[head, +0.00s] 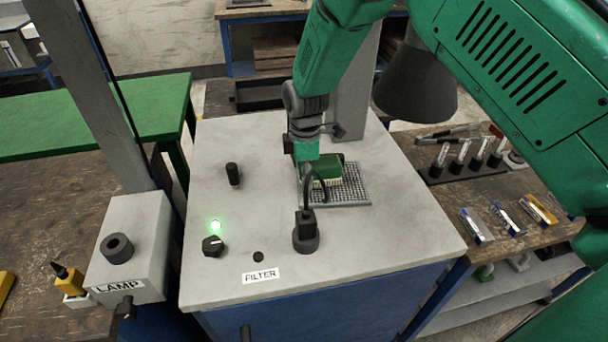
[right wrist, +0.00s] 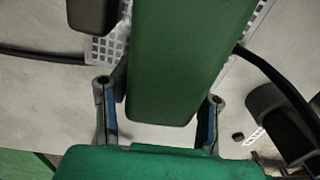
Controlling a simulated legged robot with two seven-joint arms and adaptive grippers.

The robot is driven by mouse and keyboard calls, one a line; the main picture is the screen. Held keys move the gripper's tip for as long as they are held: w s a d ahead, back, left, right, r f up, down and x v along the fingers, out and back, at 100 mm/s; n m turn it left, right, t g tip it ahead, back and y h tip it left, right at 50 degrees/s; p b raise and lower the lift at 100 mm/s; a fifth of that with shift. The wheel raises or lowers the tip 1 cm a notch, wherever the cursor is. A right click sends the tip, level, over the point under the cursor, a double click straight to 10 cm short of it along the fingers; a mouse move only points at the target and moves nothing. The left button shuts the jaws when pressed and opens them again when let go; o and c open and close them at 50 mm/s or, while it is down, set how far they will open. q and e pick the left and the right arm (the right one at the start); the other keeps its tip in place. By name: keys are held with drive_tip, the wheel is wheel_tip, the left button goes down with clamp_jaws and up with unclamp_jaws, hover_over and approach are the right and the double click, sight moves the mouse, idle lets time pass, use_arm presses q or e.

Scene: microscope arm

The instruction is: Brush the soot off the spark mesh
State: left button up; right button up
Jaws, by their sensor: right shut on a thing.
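The spark mesh (head: 350,187) is a grey gridded square lying on the light grey top of the filter cabinet (head: 405,215). A green brush (head: 328,170) with pale bristles stands over the mesh's left part, bristles down; whether they touch it I cannot tell. My right gripper (head: 308,165) is at the brush's left end. In the right wrist view, the gripper (right wrist: 158,110) has a finger on each side of the green brush (right wrist: 185,60) and is shut on it. Parts of the mesh (right wrist: 103,50) show behind the brush. I see no clear soot. My left gripper is not in view.
A black plug with a looped cable (head: 306,230) stands just in front of the mesh. A black knob (head: 213,246), a green light (head: 215,225) and a black post (head: 233,174) are to the left. The lamp box (head: 135,240) stands beside the cabinet's left edge.

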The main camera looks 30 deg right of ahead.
sight(293, 189)
drive_tip(key=shift+w+a, duration=0.15)
drive_tip(key=shift+a, duration=0.2)
drive_tip(key=shift+w+a, duration=0.25)
drive_tip(key=shift+a, duration=1.05)
drive_tip(key=shift+d, duration=0.1)
drive_tip(key=shift+d, duration=0.1)
